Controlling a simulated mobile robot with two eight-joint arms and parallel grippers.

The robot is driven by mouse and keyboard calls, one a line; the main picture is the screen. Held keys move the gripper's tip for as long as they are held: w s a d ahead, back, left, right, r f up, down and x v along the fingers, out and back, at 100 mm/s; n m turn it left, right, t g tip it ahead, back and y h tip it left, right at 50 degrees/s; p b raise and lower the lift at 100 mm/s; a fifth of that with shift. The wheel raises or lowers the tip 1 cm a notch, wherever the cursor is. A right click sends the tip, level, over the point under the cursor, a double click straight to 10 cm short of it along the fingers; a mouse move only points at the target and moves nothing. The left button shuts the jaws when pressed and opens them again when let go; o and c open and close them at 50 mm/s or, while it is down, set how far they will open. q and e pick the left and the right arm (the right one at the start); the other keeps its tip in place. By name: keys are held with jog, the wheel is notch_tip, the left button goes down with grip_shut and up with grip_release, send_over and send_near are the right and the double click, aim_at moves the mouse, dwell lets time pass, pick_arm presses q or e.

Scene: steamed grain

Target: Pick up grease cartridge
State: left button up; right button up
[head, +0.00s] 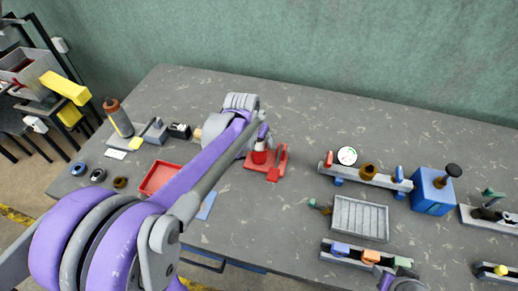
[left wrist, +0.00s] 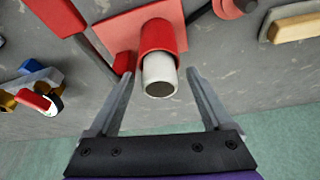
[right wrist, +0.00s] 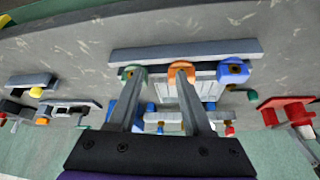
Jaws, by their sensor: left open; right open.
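A red and white cylinder, which looks like the grease cartridge (head: 260,154), stands on a red base (head: 254,168) near the middle of the table. In the left wrist view the cartridge (left wrist: 158,58) points its white end toward my open left gripper (left wrist: 160,74). The fingertips lie either side of it with gaps showing; I see no grip. In the head view my left arm reaches over the table and hides part of this area. My right gripper (right wrist: 158,72) is open and empty, near a grey rail (right wrist: 185,52) with coloured pieces.
A gauge rail (head: 365,176), a grey ribbed tray (head: 361,218) and a blue box (head: 433,190) stand at the right. The table's back middle is clear.

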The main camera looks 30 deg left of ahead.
pick_arm(q)
grip_shut()
dwell(0.3)
jog(key=shift+r, duration=0.15)
notch_tip(320, 180, up, 10)
jog(key=shift+f+p, duration=0.1)
jog(key=shift+p, duration=0.2)
dwell(0.3)
